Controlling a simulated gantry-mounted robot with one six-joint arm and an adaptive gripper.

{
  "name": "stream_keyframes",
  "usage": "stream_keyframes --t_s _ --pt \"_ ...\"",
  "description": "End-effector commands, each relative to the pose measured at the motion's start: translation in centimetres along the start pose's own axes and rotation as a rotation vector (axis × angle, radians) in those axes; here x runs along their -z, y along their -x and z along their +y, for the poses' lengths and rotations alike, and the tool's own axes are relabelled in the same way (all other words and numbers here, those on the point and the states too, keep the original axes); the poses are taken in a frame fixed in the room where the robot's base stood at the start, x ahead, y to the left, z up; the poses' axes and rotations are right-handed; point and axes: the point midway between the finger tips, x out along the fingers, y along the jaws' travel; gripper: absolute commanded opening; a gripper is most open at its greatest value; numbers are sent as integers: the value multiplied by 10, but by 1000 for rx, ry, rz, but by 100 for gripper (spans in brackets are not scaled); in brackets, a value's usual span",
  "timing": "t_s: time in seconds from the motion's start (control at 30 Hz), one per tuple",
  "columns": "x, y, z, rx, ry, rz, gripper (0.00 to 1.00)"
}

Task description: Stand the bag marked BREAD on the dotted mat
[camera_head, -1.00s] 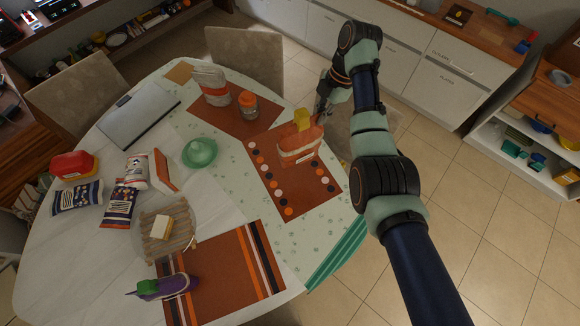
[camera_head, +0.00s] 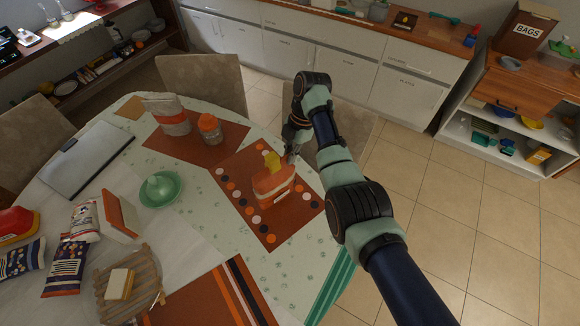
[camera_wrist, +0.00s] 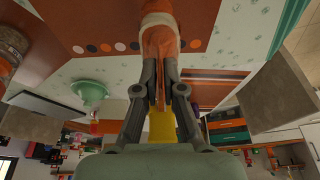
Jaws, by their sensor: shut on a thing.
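An orange bag with a pale band (camera_head: 273,187) is upright over the dotted mat (camera_head: 277,238), inside its rows of dots. I cannot read its marking or tell for sure whether its base touches the mat. A yellow piece (camera_head: 272,160) shows at the bag's top. My gripper (camera_head: 289,154) is at the bag's upper back right side. In the wrist view my gripper (camera_wrist: 160,78) is shut on the orange bag (camera_wrist: 158,42), with the yellow piece (camera_wrist: 162,125) between the fingers. The dotted mat (camera_wrist: 75,15) shows beyond the bag.
An orange-lidded jar (camera_head: 210,129) and a pale bag (camera_head: 168,115) stand on a plain brown mat (camera_head: 190,152). A green juicer-like dish (camera_head: 160,190) is left of the dotted mat. A wooden rack (camera_head: 134,268) and several packets lie at the left. The dotted mat's front is clear.

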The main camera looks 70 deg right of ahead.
Motion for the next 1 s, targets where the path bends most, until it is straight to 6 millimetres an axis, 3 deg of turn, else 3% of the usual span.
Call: stream_keyframes --t_s 0.3,0.6,0.63,0.77,1.0 --pt "-12 -40 0 1 -1 1 0" --pt "-13 -42 0 0 0 0 0" --pt "-13 -43 0 0 0 0 9" --pt "-13 -42 0 0 0 0 31" --pt "-13 -42 0 0 0 0 33"
